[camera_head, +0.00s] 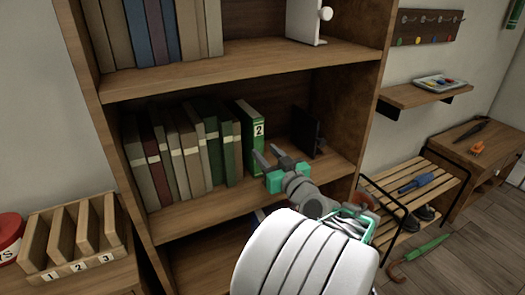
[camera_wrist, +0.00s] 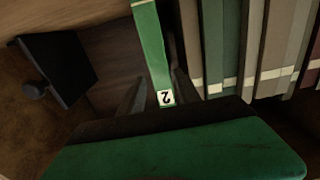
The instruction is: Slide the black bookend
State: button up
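The black bookend (camera_head: 307,132) stands upright on the middle shelf, to the right of the row of books and apart from it. It also shows at the left of the wrist view as a dark plate with a round knob (camera_wrist: 58,68). A green book labelled 2 (camera_head: 251,138) is the right end of the row; it shows in the wrist view (camera_wrist: 153,45) too. My gripper (camera_head: 268,154) is open, with its fingers pointing into the shelf near the book's lower front. In the wrist view its fingertips (camera_wrist: 157,88) appear either side of the label; contact cannot be told.
Several books (camera_head: 180,150) fill the shelf's left. A white bookend (camera_head: 307,20) with a knob stands on the upper shelf (camera_head: 240,68). Bare shelf lies between the green book and the bookend. The cabinet's right side panel (camera_head: 355,90) bounds the space. A slatted bench (camera_head: 425,190) is right.

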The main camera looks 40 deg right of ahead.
aim_at(304, 129)
jog(key=z, duration=1.8)
